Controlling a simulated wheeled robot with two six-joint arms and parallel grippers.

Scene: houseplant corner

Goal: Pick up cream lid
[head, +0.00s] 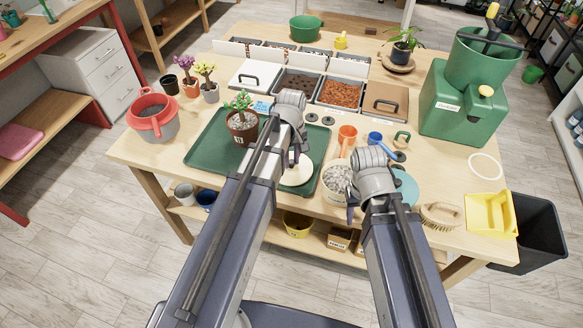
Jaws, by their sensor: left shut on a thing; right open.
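The pale cream lid (247,80), square with a dark handle, lies over a bin at the back left of the table. My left gripper (293,160) is over the green tray (206,150), well in front of that lid and apart from it. It is shut at a round cream disc (298,175); my wrist hides much of the grip. My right gripper (352,206) is open beside the bowl of pale pebbles (338,181); its fingertips are partly hidden.
A potted plant (242,124) stands on the tray left of my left arm. Bins of dark soil (297,82) and brown chips (340,93), and a brown lid (385,102), line the back.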

